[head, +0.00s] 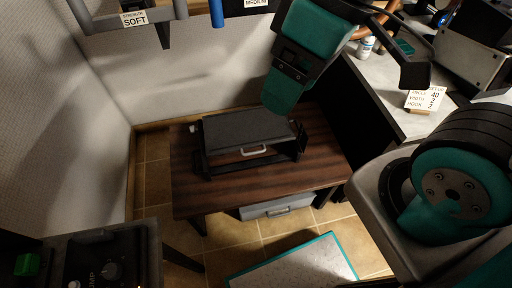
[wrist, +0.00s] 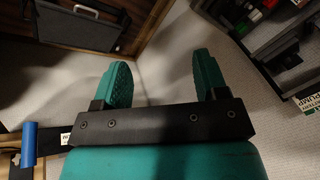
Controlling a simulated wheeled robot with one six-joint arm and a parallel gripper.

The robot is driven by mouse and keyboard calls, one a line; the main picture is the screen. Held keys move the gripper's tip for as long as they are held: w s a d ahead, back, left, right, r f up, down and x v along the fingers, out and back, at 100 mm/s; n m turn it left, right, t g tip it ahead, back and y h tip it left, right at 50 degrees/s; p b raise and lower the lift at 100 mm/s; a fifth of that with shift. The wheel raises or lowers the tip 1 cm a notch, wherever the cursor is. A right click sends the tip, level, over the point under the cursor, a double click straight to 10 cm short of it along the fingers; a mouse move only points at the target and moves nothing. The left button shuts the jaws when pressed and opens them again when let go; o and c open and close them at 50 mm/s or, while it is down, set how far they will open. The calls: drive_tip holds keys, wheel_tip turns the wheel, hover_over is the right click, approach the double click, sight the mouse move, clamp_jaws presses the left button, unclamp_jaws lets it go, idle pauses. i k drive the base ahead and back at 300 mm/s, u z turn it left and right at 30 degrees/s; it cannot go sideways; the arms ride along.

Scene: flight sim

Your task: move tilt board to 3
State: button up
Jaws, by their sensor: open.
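The tilt board (head: 245,131) is a dark flat panel with a white handle (head: 254,151) on its front edge. It sits on a black frame on the low brown wooden table (head: 240,185) in the head view. Its setting marks cannot be read. My gripper (head: 283,95) hangs above and behind the board's right side in the head view, apart from it. In the wrist view my gripper (wrist: 163,76) has its two teal fingers spread wide with nothing between them. A dark panel with a pale handle (wrist: 86,10) shows at that view's top left.
A grey drawer (head: 278,208) is under the table. A counter (head: 385,90) with a bottle and a numbered card stands at right. Signs marked SOFT (head: 134,19) and MEDIUM hang at the top. A control box (head: 105,255) is at lower left.

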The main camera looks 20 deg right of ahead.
sight(240, 130)
drive_tip(key=k, duration=1.1)
drive_tip(key=z, duration=0.7)
drive_tip(key=i, duration=0.9)
drive_tip(key=u, duration=0.45)
